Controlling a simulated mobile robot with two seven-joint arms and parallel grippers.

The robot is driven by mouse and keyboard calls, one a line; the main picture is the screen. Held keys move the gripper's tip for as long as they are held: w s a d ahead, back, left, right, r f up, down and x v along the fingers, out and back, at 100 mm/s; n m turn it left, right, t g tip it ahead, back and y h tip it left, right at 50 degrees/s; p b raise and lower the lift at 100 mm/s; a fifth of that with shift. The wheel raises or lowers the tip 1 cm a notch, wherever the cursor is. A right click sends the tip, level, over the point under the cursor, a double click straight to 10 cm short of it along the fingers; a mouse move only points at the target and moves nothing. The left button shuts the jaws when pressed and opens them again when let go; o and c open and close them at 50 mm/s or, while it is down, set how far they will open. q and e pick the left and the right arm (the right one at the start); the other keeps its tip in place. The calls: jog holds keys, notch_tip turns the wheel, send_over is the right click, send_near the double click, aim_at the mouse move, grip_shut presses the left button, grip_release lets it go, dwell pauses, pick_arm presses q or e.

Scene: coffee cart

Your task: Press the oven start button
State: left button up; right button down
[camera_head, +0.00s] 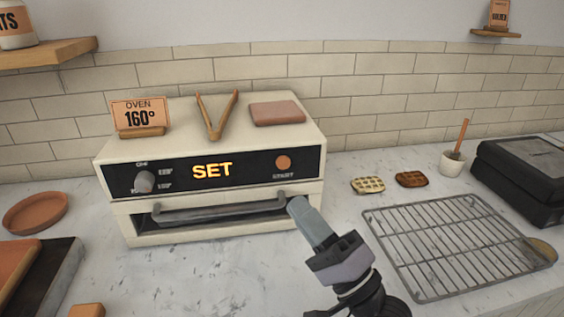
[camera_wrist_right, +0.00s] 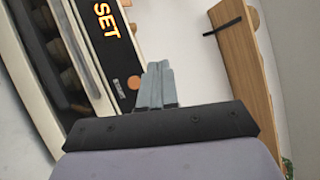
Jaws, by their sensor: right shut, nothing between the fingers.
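The white oven (camera_head: 225,220) stands on the counter, with a black front panel showing "SET" in lit orange letters. The round orange start button (camera_head: 284,162) is at the right end of that panel, above the word START. It also shows in the right wrist view (camera_wrist_right: 134,82), just left of my fingertips. My right gripper (camera_head: 297,205) is shut and empty, below and a little right of the button, in front of the oven's right end. In the head view its fingers do not cover the button. My left gripper is not in view.
A knob (camera_head: 145,182) is at the panel's left. Tongs (camera_head: 215,115), a brownish-pink folded item (camera_head: 277,113) and a "160°" sign (camera_head: 139,116) sit on the oven. The oven handle (camera_head: 220,208) runs below the panel. A wire rack (camera_head: 450,245) lies to the right.

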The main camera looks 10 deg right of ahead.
jog(key=shift+w, duration=0.15)
jog(key=b, duration=0.4)
send_near(284, 163)
jog(key=w+a+r, duration=0.1)
jog(key=a+r, duration=0.3)
jog(key=shift+w+a+r, duration=0.1)
jog(key=shift+w+a, duration=0.05)
jog(key=shift+w, duration=0.7)
jog(key=shift+w, duration=0.1)
dwell(0.8)
jog(key=shift+w+b, duration=0.3)
jog(key=shift+b, duration=0.05)
jog(key=shift+w+b, duration=0.3)
jog(key=shift+w, duration=0.1)
dwell(0.5)
jog(key=shift+s, duration=0.1)
jog(key=shift+s+p, duration=0.45)
jog(key=shift+s, duration=0.25)
